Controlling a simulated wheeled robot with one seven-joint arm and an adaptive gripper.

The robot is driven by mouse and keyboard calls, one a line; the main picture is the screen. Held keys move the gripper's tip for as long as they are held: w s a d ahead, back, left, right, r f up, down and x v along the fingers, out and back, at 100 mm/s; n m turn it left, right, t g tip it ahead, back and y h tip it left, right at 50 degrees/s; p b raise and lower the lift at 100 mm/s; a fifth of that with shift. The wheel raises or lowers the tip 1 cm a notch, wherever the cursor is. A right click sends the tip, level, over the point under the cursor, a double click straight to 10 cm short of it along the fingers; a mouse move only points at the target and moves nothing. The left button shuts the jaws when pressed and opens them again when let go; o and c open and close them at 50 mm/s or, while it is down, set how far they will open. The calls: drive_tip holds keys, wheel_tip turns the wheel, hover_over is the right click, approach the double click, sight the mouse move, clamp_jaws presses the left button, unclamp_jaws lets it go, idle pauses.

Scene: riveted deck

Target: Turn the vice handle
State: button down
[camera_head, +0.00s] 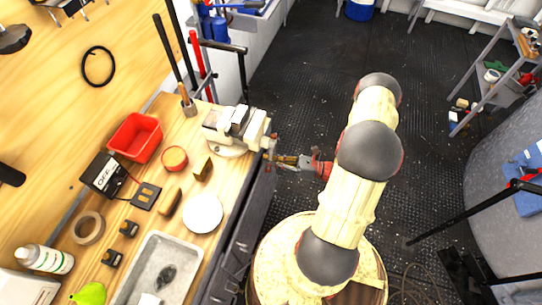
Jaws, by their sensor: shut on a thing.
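A pale bench vice (231,126) is mounted at the far right corner of the wooden workbench. Its handle (271,146) is at the vice's right end, over the bench's front edge. My gripper (279,159) reaches in from the right and is shut on the handle. Its fingers hide part of the handle, and the exact grip is too small to make out. My arm bends over the floor to the right of the bench.
On the bench (224,178) are a red bin (135,136), a white disc (202,213), a tape roll (88,228), a grey tray (141,278) and small blocks. Long-handled tools (172,55) stand behind the vice. Black floor (310,80) is open beyond my arm. A shelf (492,80) stands far right.

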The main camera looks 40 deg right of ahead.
wheel_tip(320, 180, up, 11)
drive_tip(key=s+a+m+t+h+p, duration=0.1)
drive_tip(key=m+t+h+p, duration=0.3)
drive_tip(key=m+p, duration=0.7)
drive_tip(key=shift+s+a+r+m+h, duration=0.15)
drive_tip(key=shift+a+m+h, duration=0.3)
drive_tip(key=shift+m, duration=5.95)
drive_tip(key=shift+a, duration=0.1)
